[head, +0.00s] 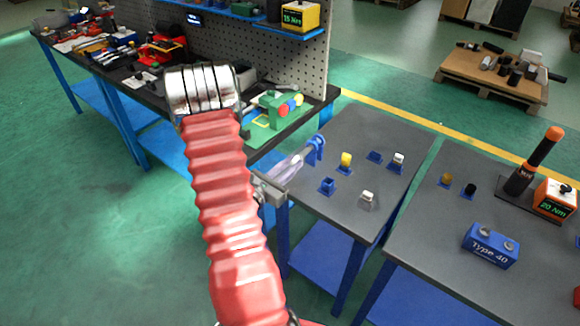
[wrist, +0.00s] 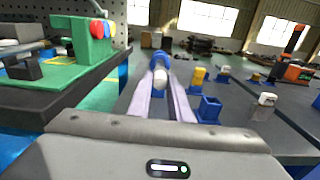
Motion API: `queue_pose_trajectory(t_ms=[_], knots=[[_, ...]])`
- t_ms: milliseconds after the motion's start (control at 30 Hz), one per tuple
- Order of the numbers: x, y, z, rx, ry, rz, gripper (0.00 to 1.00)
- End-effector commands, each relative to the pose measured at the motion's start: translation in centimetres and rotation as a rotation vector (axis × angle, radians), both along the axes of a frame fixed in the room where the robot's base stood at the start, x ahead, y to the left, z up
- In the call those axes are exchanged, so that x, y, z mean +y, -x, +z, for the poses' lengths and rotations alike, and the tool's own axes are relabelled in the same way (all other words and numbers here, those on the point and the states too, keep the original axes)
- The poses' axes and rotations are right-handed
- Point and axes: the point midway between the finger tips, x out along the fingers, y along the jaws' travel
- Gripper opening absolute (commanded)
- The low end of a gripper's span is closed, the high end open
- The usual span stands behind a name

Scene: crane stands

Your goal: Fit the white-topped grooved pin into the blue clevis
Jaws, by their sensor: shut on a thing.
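The blue clevis (head: 317,146) stands upright near the left back edge of the near grey table. In the wrist view the blue clevis (wrist: 159,58) is straight ahead, just beyond my fingertips. My gripper (head: 304,156) reaches level towards it from the left, its pale fingers close to the clevis. In the wrist view my gripper (wrist: 160,86) is shut on the white-topped grooved pin (wrist: 160,78), whose white end faces the camera. The pin's far part and grooves are hidden by its white top. I cannot tell whether its far end is inside the clevis.
On the same table stand a blue block (head: 327,186), a yellow piece (head: 346,160), a low blue block (head: 375,156) and white-topped pieces (head: 367,198). A dark bench with a green fixture (head: 272,112) is close on the left. A blue Type 40 box (head: 490,245) stands right.

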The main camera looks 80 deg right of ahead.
Motion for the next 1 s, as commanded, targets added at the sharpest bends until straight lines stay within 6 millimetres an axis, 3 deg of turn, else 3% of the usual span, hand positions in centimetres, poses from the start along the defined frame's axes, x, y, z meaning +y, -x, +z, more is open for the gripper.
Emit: queue_pose_trajectory(t_ms=[1000], knots=[[-1.5, 0.7, 0.1, 0.001, 0.002, -0.001, 0.00]])
